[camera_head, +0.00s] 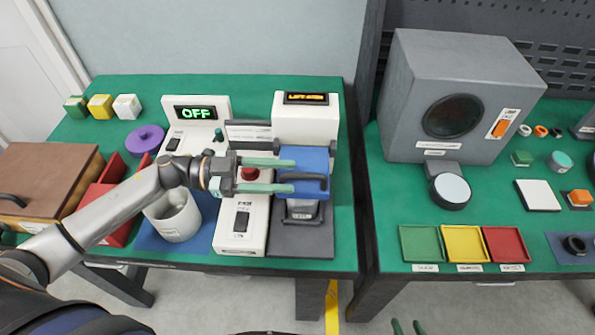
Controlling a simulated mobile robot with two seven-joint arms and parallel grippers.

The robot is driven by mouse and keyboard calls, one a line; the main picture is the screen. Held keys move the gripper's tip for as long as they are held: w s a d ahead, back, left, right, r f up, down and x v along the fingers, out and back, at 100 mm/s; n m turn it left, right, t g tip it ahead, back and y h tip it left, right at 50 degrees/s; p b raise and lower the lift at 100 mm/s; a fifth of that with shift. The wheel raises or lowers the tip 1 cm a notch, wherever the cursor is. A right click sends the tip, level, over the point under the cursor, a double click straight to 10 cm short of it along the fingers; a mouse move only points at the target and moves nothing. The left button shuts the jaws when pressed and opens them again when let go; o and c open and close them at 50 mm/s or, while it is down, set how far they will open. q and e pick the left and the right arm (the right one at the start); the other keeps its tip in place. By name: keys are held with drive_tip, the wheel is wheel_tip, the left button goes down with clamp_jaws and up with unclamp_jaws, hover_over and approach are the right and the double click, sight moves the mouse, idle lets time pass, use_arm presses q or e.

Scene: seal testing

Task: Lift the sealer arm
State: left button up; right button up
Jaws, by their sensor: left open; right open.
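The sealer is a white unit (305,121) with a small yellow-lettered display on top, on the left green table. Its blue sealer arm (305,155) lies lowered over a dark grey base (300,240). A dark handle (323,182) sits on the arm's front part. My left gripper (294,176) comes in from the left and is open. Its two green fingers reach over the blue arm, with the tips beside the left end of the handle. Contact cannot be told. My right gripper (408,327) shows only its green fingertips at the bottom edge, open and empty.
A white control box (240,222) with a red button stands left of the sealer, partly under my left gripper. A white cup (178,222) is below my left forearm. A display reading OFF (196,113) stands behind. A gap separates the right table with its grey box (455,95).

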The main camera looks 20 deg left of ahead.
use_arm(q)
drive_tip(key=x, duration=0.4)
clamp_jaws()
idle(0.4)
idle(1.0)
